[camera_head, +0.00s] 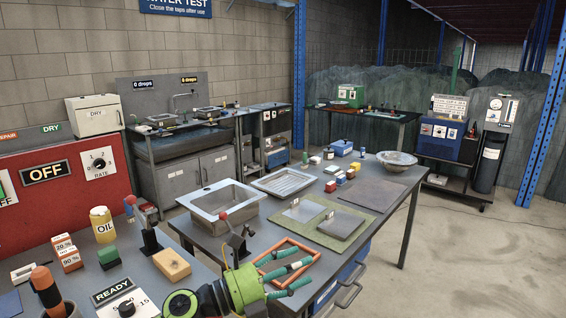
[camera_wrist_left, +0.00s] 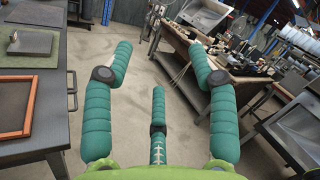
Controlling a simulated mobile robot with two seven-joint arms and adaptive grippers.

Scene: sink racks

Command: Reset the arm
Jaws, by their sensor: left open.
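My left gripper (camera_head: 300,268) is at the front edge of the grey worktable (camera_head: 385,208), with its green palm and teal padded fingers pointing right. In the head view its fingers overlap the orange frame (camera_head: 258,262); I cannot tell from this view how high above it they are. In the left wrist view, the fingers of my left gripper (camera_wrist_left: 160,65) are spread wide with bare floor between them, and nothing is held. The same orange frame (camera_wrist_left: 25,130) lies on the table to the left there, apart from the fingers. My right gripper is not in view.
A sink basin (camera_head: 222,200), a ribbed tray (camera_head: 283,181), a green mat (camera_head: 300,224) and a round bowl (camera_head: 397,158) are on the worktable. Open floor (camera_head: 470,250) lies right of the table.

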